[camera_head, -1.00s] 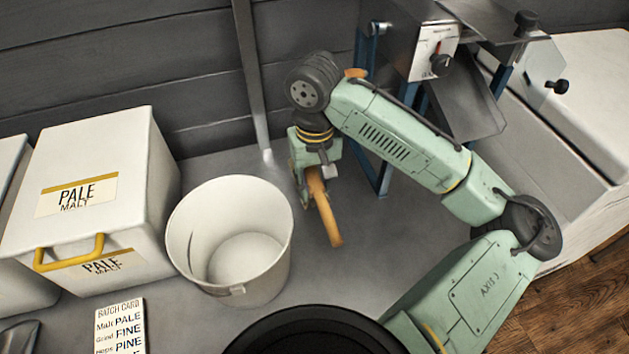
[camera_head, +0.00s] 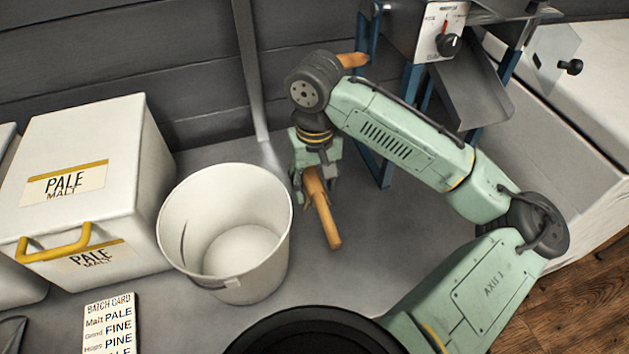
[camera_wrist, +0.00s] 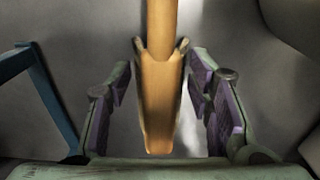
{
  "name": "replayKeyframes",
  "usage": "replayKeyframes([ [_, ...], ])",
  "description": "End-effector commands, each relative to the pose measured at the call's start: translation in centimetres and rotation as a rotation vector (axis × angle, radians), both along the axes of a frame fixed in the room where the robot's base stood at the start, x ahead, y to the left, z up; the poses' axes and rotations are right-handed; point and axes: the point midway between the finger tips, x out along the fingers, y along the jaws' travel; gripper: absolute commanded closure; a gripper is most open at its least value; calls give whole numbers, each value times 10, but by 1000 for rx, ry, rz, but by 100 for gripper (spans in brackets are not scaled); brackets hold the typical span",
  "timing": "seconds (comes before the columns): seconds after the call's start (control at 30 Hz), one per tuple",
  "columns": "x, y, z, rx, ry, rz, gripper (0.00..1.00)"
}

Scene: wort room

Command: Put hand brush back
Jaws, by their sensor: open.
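The hand brush (camera_head: 325,215) shows as a tan wooden piece below my gripper (camera_head: 316,182), right of the white bucket. In the wrist view the same brush (camera_wrist: 160,95) runs between the two fingers, its long part reaching up out of the picture. My gripper also shows in the wrist view (camera_wrist: 163,100), with purple-padded fingers open on both sides of the brush. Small gaps show between the pads and the wood. Its bristles are not clear to see. I cannot tell whether the brush touches the bench.
A white bucket (camera_head: 172,235) and a pale malt bin (camera_head: 85,140) stand left. A batch card (camera_head: 108,325) lies in front. A metal mill with a chute (camera_head: 480,90) on blue legs stands right. A second tan piece (camera_head: 352,60) shows behind my arm.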

Motion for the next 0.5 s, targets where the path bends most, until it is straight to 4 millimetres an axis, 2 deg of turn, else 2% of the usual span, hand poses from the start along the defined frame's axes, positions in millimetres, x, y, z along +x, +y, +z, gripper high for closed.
replayKeyframes([
  [0.33,0,0,0,0,0,0,47],
  [0.5,1,0,16,-1,-3,0,47],
])
